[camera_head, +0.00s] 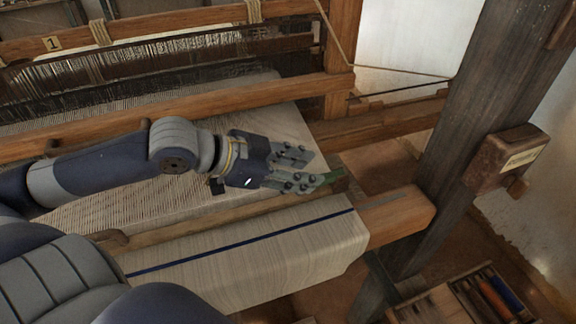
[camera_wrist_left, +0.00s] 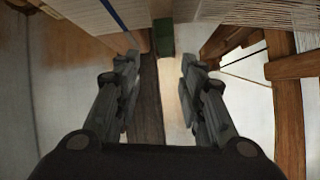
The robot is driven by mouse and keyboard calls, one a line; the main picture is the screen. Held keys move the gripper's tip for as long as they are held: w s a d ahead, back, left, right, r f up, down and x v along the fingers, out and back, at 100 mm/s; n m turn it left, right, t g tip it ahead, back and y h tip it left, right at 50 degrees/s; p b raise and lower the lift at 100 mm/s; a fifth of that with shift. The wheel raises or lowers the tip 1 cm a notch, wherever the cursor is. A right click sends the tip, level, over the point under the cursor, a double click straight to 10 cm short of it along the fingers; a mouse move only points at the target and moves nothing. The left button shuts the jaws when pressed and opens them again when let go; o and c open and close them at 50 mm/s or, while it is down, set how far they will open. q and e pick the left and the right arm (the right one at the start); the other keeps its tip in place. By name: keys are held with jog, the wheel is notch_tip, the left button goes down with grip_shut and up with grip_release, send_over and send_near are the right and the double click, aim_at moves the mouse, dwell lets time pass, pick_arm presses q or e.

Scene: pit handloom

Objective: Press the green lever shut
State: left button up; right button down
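The green lever (camera_head: 333,177) shows in the head view as a small green piece at the right end of the loom's front beam, partly hidden behind my gripper. In the left wrist view a green block (camera_wrist_left: 164,38) shows at the top middle, just beyond and between the fingertips. My left gripper (camera_head: 312,168) is close beside the lever, its fingers pointing right. In the left wrist view the fingers (camera_wrist_left: 160,60) are spread apart with nothing between them. I cannot tell whether a finger touches the lever. My right gripper is not in view.
Striped woven cloth (camera_head: 255,255) covers the front roller. A wooden beam end (camera_head: 398,212) sticks out right of it. A dark upright post (camera_head: 470,110) carries a labelled wooden box (camera_head: 508,157). A tool tray (camera_head: 465,300) is at the lower right.

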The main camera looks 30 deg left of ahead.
pick_arm(q)
jog(key=shift+v, duration=1.5)
jog(key=shift+s+d, duration=0.1)
